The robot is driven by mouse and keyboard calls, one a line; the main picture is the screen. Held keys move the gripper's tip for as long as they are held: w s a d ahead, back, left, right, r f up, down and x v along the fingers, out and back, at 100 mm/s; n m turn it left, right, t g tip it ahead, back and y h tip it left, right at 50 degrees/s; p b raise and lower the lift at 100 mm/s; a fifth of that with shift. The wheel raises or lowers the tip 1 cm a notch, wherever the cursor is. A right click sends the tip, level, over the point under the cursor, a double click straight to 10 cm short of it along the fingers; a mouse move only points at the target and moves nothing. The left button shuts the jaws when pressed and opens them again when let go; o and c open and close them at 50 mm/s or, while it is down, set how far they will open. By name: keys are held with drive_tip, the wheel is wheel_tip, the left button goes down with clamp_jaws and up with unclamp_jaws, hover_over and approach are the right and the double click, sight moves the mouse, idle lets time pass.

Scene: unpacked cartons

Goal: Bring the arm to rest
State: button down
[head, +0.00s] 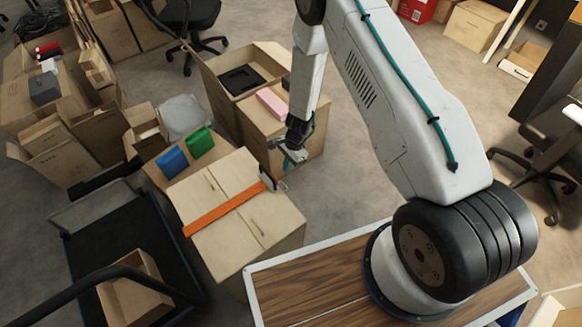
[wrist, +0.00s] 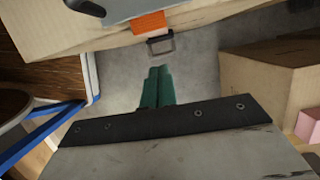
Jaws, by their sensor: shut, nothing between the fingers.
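My arm reaches up and over from its base on the wooden-topped platform in the head view, with its lower part hanging down in the middle. My gripper (head: 292,156) hangs beside the right end of the orange strap on a large closed carton (head: 220,221). In the wrist view my gripper (wrist: 158,73) shows two green fingers pressed together with nothing between them. Below the fingertips is grey floor. The orange strap (wrist: 149,23) and its buckle (wrist: 161,45) lie just beyond the fingertips, apart from them in the picture.
Blue (head: 172,163) and green (head: 200,142) boxes lie behind the strapped carton. A carton with a pink block (head: 271,104) stands close behind my gripper. A dark cart (head: 130,250) is at the left. Office chairs stand at the back and right. Open floor (head: 355,150) lies right of the gripper.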

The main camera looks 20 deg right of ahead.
idle(0.5)
drive_tip(key=s+r+n+g, duration=0.1)
drive_tip(key=s+r+n, duration=0.3)
drive_tip(key=r, duration=0.7)
drive_tip(key=s+d+r+n+g, duration=0.1)
drive_tip(key=s+r+n, duration=0.3)
drive_tip(key=r, duration=0.8)
drive_tip(key=s+r+n+g, duration=0.25)
drive_tip(key=s+r, duration=0.25)
drive_tip(key=r, duration=0.6)
drive_tip(key=s+d+r+n+t+h, duration=0.1)
drive_tip(key=s+d+r+n+t, duration=0.1)
drive_tip(key=s+r, duration=0.7)
drive_tip(key=s+d+r+n+t+h, duration=0.2)
drive_tip(key=s+d+r+t, duration=0.2)
drive_tip(key=s+r, duration=0.4)
wheel_tip(320, 180, up, 4)
drive_tip(key=shift+s+d+r+t, duration=0.25)
drive_tip(key=shift+s+t, duration=0.1)
drive_tip(key=shift+s, duration=0.05)
